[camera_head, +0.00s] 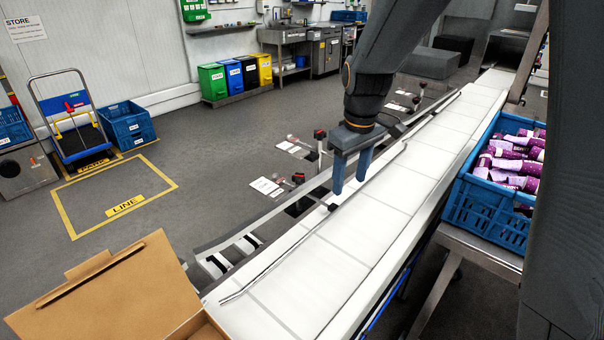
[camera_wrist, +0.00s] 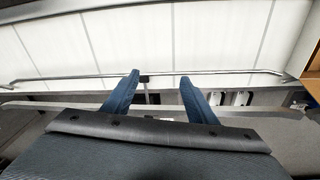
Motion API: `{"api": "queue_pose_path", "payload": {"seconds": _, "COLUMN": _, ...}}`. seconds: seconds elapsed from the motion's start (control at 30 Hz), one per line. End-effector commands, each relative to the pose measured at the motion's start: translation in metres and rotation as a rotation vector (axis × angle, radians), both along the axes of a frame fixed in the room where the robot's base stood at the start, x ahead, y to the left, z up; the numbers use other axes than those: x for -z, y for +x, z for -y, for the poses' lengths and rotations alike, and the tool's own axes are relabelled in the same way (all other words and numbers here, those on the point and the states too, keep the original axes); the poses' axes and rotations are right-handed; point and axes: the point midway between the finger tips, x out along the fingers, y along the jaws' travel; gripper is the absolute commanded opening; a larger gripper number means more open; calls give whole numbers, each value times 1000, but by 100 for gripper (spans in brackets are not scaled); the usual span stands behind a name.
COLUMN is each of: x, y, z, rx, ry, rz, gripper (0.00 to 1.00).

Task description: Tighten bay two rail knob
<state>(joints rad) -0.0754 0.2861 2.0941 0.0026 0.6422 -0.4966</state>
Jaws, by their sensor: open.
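My gripper (camera_head: 349,186) is open and points down over the left edge of the white conveyor (camera_head: 405,190). Its two blue fingers are apart, with nothing held. A thin metal guide rail (camera_head: 262,270) runs along the conveyor's edge. A small black clamp block (camera_head: 333,207) on the rail is just below and left of the fingers. In the wrist view the block (camera_wrist: 144,79) shows between the fingertips, closer to the left finger. Red-and-black knobs (camera_head: 320,134) (camera_head: 298,178) stand beside the conveyor, behind the gripper. I cannot tell which belongs to bay two.
An open cardboard box (camera_head: 110,290) stands at the front left. A blue crate (camera_head: 485,215) of purple-wrapped lollies is to the right of the conveyor. Number plates (camera_head: 212,265) and white labels (camera_head: 265,186) lie along the left side.

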Motion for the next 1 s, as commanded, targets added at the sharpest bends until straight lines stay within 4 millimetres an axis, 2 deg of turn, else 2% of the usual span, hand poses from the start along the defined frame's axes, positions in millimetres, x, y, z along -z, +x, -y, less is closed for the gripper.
{"api": "queue_pose_path", "payload": {"seconds": 0.03, "x": 9, "y": 32, "z": -10, "rx": -100, "ry": -11, "rz": -12, "gripper": 52}}
{"api": "queue_pose_path", "payload": {"seconds": 0.2, "x": 22, "y": 118, "z": -47, "rx": -472, "ry": -44, "rz": -52, "gripper": 52}}
{"api": "queue_pose_path", "payload": {"seconds": 0.3, "x": 31, "y": 156, "z": -70, "rx": -673, "ry": -57, "rz": -71, "gripper": 52}}
{"api": "queue_pose_path", "payload": {"seconds": 0.4, "x": 38, "y": 183, "z": -90, "rx": -836, "ry": -64, "rz": -86, "gripper": 52}}
{"api": "queue_pose_path", "payload": {"seconds": 0.5, "x": 43, "y": 201, "z": -104, "rx": -955, "ry": -69, "rz": -95, "gripper": 52}}
{"api": "queue_pose_path", "payload": {"seconds": 0.6, "x": 46, "y": 210, "z": -112, "rx": -1024, "ry": -71, "rz": -101, "gripper": 52}}
{"api": "queue_pose_path", "payload": {"seconds": 0.77, "x": 54, "y": 213, "z": -116, "rx": -1058, "ry": -72, "rz": -106, "gripper": 52}}
{"api": "queue_pose_path", "payload": {"seconds": 1.0, "x": 89, "y": 212, "z": -116, "rx": -1057, "ry": -71, "rz": -106, "gripper": 52}}
